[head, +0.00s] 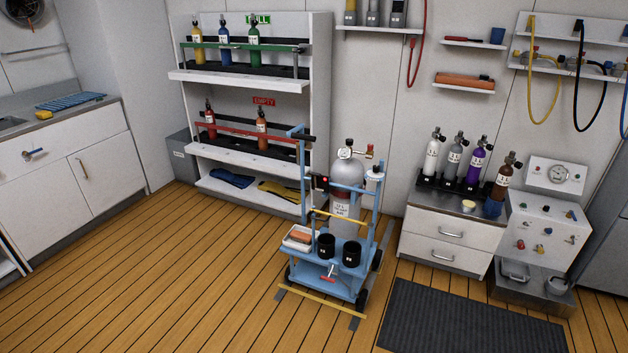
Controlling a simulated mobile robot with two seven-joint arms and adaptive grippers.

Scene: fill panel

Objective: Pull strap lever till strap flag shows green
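A blue cart (350,283) stands on the wooden floor near the middle of the view. A grey cylinder (347,172) with a white label stands upright at its back, with a valve and brass-and-red fitting on top. A black block (319,183) with a small red spot sits on the cart's left post; it may be the strap lever and flag, but it is too small to tell. No green shows on it. A thin yellow band (326,214) crosses low in front of the cylinder. Neither of my grippers is in view.
The cart carries a white tray (299,238) and two black cups (326,245). A white shelf rack (320,90) stands behind left. A drawer cabinet (447,241) with several cylinders and a gauge panel stand right. A dark mat (470,320) lies front right. Floor left and front is clear.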

